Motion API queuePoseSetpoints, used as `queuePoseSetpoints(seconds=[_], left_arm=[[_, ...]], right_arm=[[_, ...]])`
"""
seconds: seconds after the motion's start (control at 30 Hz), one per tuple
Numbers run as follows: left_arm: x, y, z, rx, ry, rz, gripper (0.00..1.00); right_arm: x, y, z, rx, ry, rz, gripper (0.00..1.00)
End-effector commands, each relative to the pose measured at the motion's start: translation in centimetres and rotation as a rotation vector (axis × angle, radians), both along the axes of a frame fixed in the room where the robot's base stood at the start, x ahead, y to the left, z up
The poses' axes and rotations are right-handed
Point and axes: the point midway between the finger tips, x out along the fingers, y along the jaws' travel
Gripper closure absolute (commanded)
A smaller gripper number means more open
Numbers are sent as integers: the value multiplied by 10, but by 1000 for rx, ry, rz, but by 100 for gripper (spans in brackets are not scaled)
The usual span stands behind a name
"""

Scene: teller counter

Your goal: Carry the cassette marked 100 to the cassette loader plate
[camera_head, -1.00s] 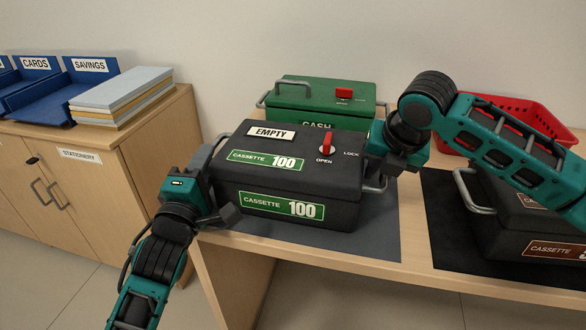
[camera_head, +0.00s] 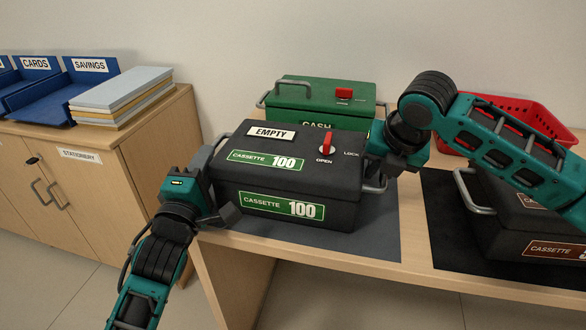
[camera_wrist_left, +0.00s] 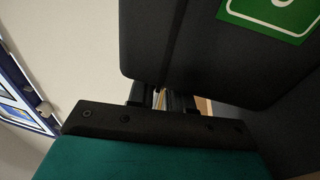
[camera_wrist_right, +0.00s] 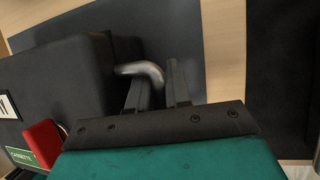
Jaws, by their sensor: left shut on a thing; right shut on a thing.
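The cassette marked 100 (camera_head: 290,190) is a black box with green labels, an EMPTY tag and a red knob (camera_head: 326,146) on its lid. It appears to rest on a dark grey mat (camera_head: 375,235). My left gripper (camera_head: 222,205) is shut on its left side handle, mostly hidden in the head view; the fingers (camera_wrist_left: 162,98) show beside the box in the left wrist view. My right gripper (camera_head: 386,165) is shut on the right metal handle (camera_wrist_right: 143,70), which shows between box and fingers in the right wrist view. No loader plate can be made out.
A green CASH box (camera_head: 318,97) stands close behind the cassette. A red basket (camera_head: 535,110) and another black cassette (camera_head: 510,220) on a black mat stand to the right, partly behind my right arm. A wooden cabinet (camera_head: 120,160) with blue trays and books is at left.

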Motion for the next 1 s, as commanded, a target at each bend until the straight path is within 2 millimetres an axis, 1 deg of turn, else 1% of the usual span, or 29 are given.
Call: queuePoseSetpoints(seconds=[0.03, 0.53, 0.57, 0.77, 1.0], left_arm=[[0, 0, -3, 9, 5, 2, 100], [0, 0, -4, 11, 6, 2, 100], [0, 0, -1, 10, 0, 1, 100], [0, 0, 2, 10, 1, 1, 100], [0, 0, 19, 10, -3, 1, 100]], right_arm=[[0, 0, 1, 1, 0, 0, 100], [0, 0, 1, 1, 0, 0, 100], [1, 0, 3, 3, -5, 0, 100], [1, 0, 6, 4, -5, 0, 100], [1, 0, 21, 4, -4, 0, 100]])
